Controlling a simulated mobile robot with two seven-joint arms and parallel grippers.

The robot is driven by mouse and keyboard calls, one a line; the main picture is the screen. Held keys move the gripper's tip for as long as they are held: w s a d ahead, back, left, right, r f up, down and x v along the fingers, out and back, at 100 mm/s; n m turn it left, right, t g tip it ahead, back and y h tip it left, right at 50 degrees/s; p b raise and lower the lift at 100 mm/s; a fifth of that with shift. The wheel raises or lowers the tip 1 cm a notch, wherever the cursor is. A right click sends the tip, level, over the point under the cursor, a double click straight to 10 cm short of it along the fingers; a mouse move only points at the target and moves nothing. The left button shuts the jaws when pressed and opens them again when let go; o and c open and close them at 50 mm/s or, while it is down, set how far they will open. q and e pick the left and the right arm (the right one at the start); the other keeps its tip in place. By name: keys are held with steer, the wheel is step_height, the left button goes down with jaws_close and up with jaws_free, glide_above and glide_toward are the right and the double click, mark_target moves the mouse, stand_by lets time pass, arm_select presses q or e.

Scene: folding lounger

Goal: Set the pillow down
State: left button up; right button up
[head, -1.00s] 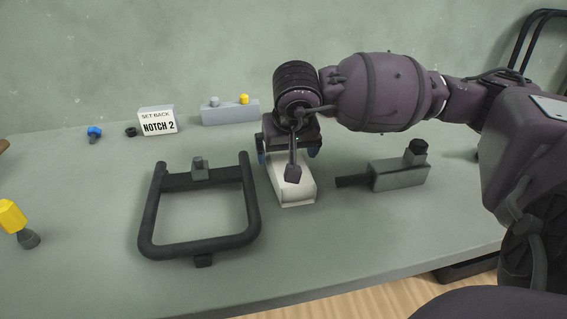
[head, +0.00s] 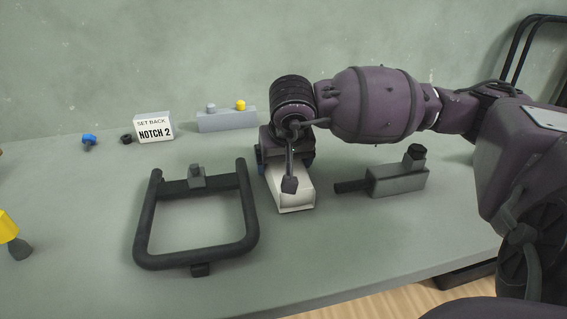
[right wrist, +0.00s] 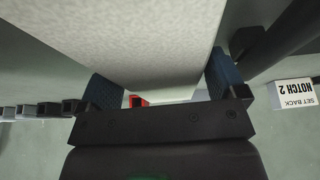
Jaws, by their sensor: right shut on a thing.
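The pillow is a white, padded block (head: 297,198) near the middle of the head view, right of the black U-shaped frame (head: 250,215). My right gripper (head: 287,160) reaches down over its far end and is shut on it. In the right wrist view the pale pillow (right wrist: 125,35) fills the space between the two blue finger pads. Its underside is hidden, so I cannot tell if it touches the table. My left gripper is not in view.
A grey block with a black knob and rod (head: 398,180) lies right of the pillow. Behind stand the "SET BACK NOTCH 2" card (head: 154,128) and a grey bar with pegs (head: 227,120). A yellow knob (head: 7,228) is at far left. The table front is clear.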

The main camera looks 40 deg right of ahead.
arm_select(q)
steer(key=p, duration=0.1)
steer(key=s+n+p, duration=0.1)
steer(key=p, duration=0.1)
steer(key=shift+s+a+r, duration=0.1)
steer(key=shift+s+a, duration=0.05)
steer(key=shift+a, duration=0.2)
arm_select(e)
step_height(320, 180, up, 20)
steer(key=shift+f, duration=0.2)
